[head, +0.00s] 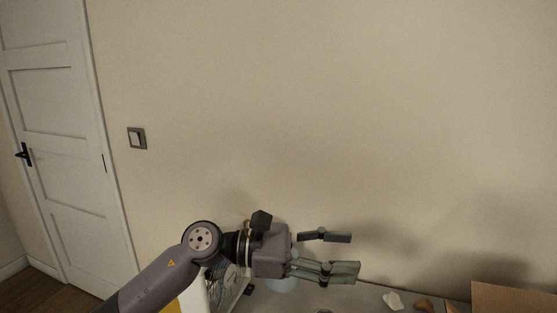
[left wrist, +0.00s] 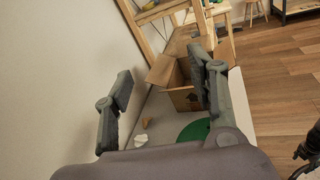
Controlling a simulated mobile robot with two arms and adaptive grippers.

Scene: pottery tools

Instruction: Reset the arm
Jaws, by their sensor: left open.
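My left arm comes in from the lower left of the head view. Its gripper (head: 345,254) points right, open and empty, in front of the wall and above the grey table top (head: 345,294). In the left wrist view the two fingers of the gripper (left wrist: 160,105) stand wide apart with nothing between them, above the table. My right gripper does not show as a gripper in either view.
A cardboard box (head: 510,298) stands on the table at the right, also in the left wrist view (left wrist: 168,72). Small white (head: 393,300) and brown (head: 425,304) pieces lie near it. A green disc (left wrist: 195,130) lies before the box. The wall (head: 330,120) is close behind.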

